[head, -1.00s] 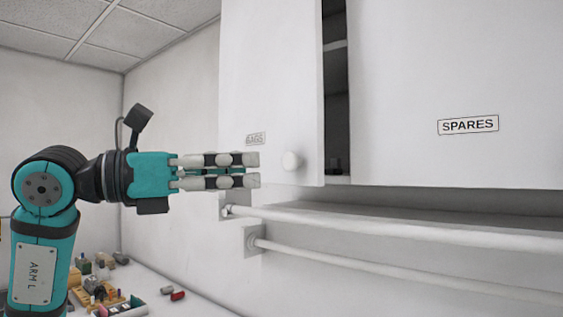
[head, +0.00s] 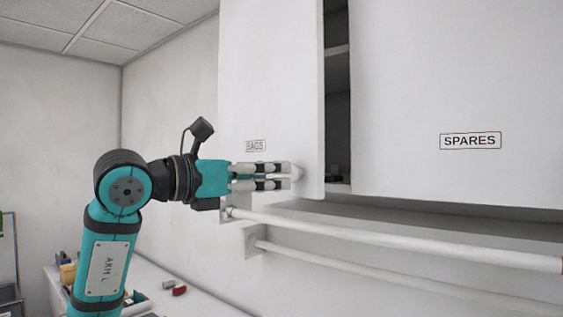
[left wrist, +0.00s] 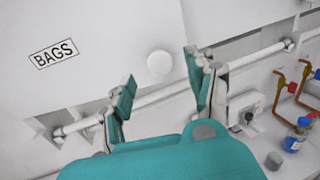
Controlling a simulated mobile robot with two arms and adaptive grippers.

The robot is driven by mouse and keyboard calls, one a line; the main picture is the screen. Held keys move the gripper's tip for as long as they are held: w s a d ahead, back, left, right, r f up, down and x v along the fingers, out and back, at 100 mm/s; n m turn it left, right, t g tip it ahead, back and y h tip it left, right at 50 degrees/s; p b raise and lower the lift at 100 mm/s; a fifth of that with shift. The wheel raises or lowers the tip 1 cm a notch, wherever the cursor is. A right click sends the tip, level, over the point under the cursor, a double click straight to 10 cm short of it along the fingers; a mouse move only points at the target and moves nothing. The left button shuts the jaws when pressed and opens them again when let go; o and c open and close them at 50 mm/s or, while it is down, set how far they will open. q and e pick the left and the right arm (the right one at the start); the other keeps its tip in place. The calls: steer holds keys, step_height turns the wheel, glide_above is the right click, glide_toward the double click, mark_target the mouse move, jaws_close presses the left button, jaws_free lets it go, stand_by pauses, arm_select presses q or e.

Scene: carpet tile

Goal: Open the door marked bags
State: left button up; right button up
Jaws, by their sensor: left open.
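The white door marked BAGS (head: 270,80) stands slightly ajar, with a dark gap along its right edge. My left gripper (head: 291,178) is open at the door's lower right corner, fingers pointing right. In the left wrist view its fingers are spread, with the round white knob (left wrist: 159,63) between and just beyond the tips. In the head view the fingertips mostly hide the knob. I cannot tell whether they touch it. My right gripper is not in view.
The door marked SPARES (head: 450,70) is to the right. A white rail (head: 400,235) runs below the cabinet, with another (head: 360,270) lower down. Shelves show inside the gap (head: 337,110). Small objects, one red (head: 179,290), lie on the counter below.

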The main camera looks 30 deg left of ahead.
mark_target(287, 174)
arm_select(q)
steer(key=shift+p+x, duration=0.55)
steer(key=shift+x, duration=1.3)
jaws_close()
